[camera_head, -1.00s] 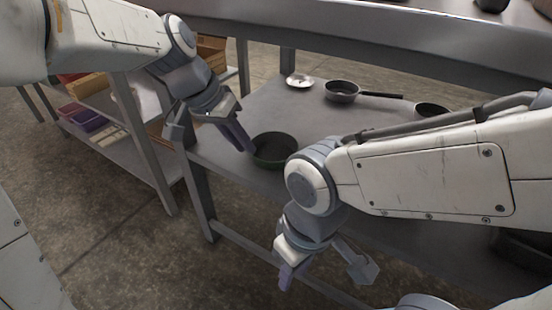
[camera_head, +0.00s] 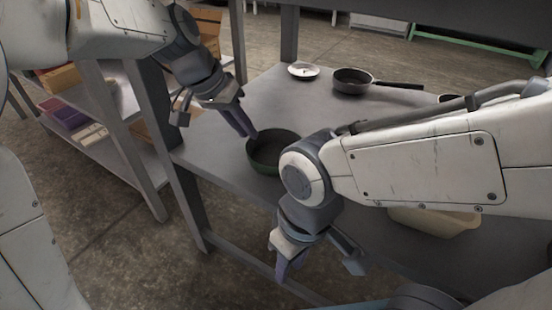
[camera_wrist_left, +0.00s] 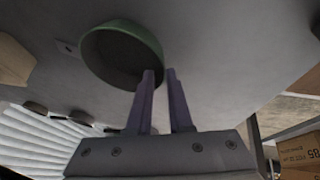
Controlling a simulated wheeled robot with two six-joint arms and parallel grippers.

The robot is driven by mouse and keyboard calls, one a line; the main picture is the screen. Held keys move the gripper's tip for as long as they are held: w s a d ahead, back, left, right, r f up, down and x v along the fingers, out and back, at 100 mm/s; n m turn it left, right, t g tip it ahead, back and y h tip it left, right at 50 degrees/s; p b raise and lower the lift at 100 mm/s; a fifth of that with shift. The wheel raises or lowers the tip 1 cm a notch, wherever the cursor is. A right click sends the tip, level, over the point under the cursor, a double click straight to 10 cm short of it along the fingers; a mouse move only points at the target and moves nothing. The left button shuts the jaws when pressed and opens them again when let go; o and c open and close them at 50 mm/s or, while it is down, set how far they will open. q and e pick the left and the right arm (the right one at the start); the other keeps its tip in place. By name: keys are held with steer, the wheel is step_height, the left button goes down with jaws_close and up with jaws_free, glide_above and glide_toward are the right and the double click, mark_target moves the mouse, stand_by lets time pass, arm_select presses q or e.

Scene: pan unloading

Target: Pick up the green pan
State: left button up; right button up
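The green pan (camera_head: 262,165) sits on the grey table left of my right forearm, which hides part of its right side. It also shows in the left wrist view (camera_wrist_left: 118,65).
A dark pan with a long handle (camera_head: 352,82) and a small white dish (camera_head: 303,71) stand at the back of the table (camera_head: 225,140). A beige container (camera_head: 440,222) shows below my right forearm. Shelves with boxes (camera_head: 70,112) stand at left.

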mark_target(281, 157)
arm_select(q)
steer(key=b+x, duration=0.2)
steer(key=x, duration=0.2)
steer(key=shift+w+a+b, duration=0.1)
steer(key=shift+b, duration=0.2)
steer(key=shift+r, duration=0.1)
jaws_close()
stand_by(1.0)
